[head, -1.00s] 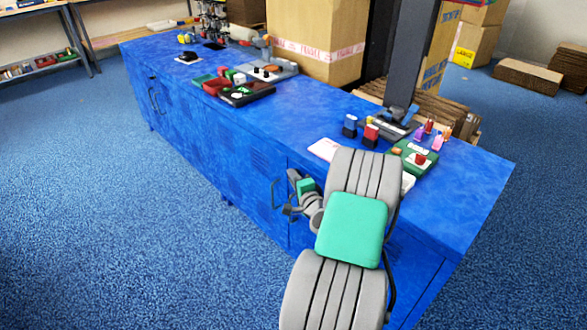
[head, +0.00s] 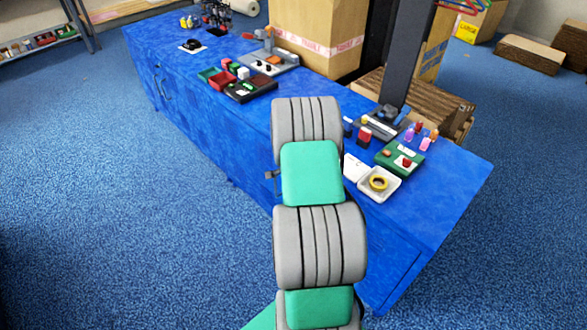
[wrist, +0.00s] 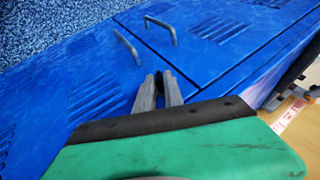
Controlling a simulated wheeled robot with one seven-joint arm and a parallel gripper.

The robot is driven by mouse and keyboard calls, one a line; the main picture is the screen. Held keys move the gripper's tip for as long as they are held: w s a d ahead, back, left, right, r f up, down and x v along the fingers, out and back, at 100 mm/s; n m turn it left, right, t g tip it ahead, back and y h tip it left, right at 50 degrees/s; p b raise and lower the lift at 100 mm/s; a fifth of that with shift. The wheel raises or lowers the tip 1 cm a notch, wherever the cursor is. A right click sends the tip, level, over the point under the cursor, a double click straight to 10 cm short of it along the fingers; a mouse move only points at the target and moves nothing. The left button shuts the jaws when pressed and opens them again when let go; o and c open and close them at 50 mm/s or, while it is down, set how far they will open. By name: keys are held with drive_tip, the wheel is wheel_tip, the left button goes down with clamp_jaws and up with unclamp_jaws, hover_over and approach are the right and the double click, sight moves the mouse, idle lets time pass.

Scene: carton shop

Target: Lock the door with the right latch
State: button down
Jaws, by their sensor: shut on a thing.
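The blue cabinet (head: 215,150) runs across the head view, and its front fills much of the wrist view (wrist: 60,120). There, two grey bar handles, one nearer (wrist: 128,47) and one farther (wrist: 160,28), stand on either side of a door seam; both doors look closed. My gripper (wrist: 160,80) has its fingers close together against the cabinet front, below the handles. It is shut on a small dark piece that looks like the right latch, mostly hidden by the fingers. Its turn cannot be told. My arm hides the gripper in the head view.
A dark post (head: 408,55) stands behind. The carpet (head: 90,200) in front is clear.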

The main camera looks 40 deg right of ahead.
drive_tip(key=g, duration=0.1)
drive_tip(key=g+b, duration=0.1)
drive_tip(key=g, duration=0.1)
drive_tip(key=shift+w+n+g, duration=0.3)
drive_tip(key=shift+w+n, duration=0.05)
drive_tip(key=shift+n, duration=0.05)
drive_tip(key=shift+g, duration=0.6)
drive_tip(key=shift+a, duration=0.1)
drive_tip(key=c, duration=1.5)
unclamp_jaws()
drive_tip(key=shift+c, duration=0.2)
drive_tip(key=v, duration=0.7)
drive_tip(key=shift+w+r, duration=0.15)
drive_tip(key=shift+r, duration=0.2)
drive_tip(key=shift+a, duration=0.15)
